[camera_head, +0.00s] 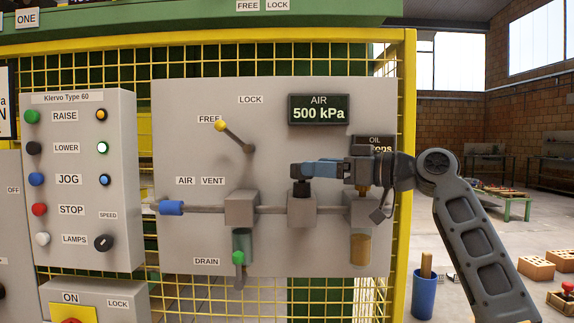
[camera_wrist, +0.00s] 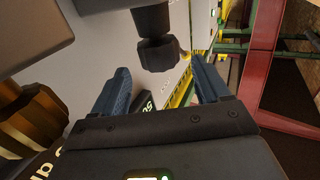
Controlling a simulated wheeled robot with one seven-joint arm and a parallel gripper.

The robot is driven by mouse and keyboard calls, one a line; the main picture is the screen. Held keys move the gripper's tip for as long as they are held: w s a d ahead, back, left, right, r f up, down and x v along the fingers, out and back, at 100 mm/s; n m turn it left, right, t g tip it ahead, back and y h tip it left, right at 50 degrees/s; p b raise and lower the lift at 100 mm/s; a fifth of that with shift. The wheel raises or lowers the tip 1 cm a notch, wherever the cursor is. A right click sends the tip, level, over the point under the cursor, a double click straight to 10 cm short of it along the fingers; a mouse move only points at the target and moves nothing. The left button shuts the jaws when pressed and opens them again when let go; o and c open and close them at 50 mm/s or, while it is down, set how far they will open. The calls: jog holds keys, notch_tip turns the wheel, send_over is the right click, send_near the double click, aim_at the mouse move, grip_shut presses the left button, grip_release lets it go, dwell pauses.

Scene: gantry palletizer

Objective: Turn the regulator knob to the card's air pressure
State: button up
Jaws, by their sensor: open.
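The black regulator knob (camera_head: 301,187) sits on top of the middle grey block (camera_head: 301,210) of the air line. It also shows in the wrist view (camera_wrist: 158,54), just beyond the fingertips and roughly between them. My gripper (camera_head: 297,171) is open, with blue fingers, at the knob's top in the head view; I cannot tell whether they touch it. In the wrist view my gripper (camera_wrist: 162,76) has nothing between its fingers short of the knob. The AIR display (camera_head: 319,109) reads 500 kPa. I cannot make out a card with a pressure on it.
The OIL display (camera_head: 372,145) is partly hidden by my arm. A yellow-tipped lever (camera_head: 234,136) points to FREE. A button panel (camera_head: 85,180) stands left.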

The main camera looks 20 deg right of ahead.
aim_at(294, 165)
jog(key=p+x, duration=0.1)
jog(key=x, duration=0.5)
jog(key=shift+w+a, duration=0.3)
jog(key=c, duration=0.9)
